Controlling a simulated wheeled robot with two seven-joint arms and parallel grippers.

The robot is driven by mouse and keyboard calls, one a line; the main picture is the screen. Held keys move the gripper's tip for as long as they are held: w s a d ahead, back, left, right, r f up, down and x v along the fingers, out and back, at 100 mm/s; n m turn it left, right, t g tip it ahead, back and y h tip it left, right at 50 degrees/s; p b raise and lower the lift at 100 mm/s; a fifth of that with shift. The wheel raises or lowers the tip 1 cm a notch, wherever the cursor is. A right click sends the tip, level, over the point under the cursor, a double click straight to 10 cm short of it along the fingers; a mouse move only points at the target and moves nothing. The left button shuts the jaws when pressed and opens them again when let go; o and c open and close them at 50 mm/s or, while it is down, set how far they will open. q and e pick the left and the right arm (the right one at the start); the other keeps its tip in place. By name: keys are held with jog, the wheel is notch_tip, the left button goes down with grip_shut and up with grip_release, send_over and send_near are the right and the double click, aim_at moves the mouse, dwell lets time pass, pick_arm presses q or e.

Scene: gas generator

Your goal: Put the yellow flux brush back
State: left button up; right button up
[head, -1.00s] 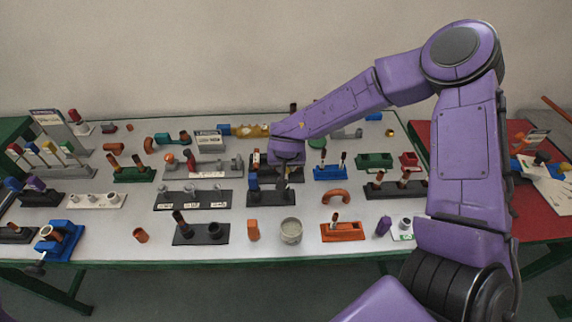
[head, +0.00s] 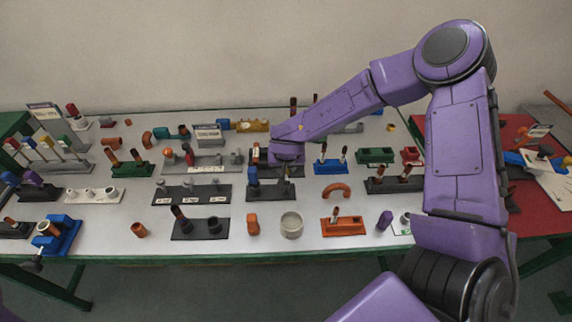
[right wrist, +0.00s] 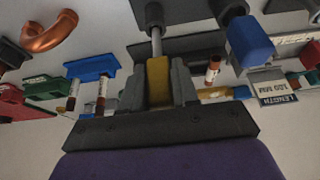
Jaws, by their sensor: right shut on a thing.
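The yellow flux brush (right wrist: 158,82) shows in the right wrist view, its yellow handle between the two grey fingers of my right gripper (right wrist: 158,88). Its silver shaft (right wrist: 156,44) runs to a dark stand (right wrist: 153,15); I cannot tell how deep its tip sits there. In the head view my right gripper (head: 286,160) is over the rear part of the black stand (head: 262,194), and the brush is mostly hidden. A blue-handled piece (head: 252,175) stands in the same stand on the left. It also shows in the wrist view (right wrist: 248,42). My left gripper is out of view.
A blue stand (head: 330,166) with two upright pieces is close on the right. The worktable is crowded.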

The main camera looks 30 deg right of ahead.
jog(key=shift+f+b, duration=0.5)
jog(key=shift+f, duration=0.55)
jog(key=o, duration=0.9)
jog(key=shift+o, duration=0.2)
jog(key=v, duration=1)
jog(key=shift+r, duration=0.2)
jog(key=shift+s, duration=0.15)
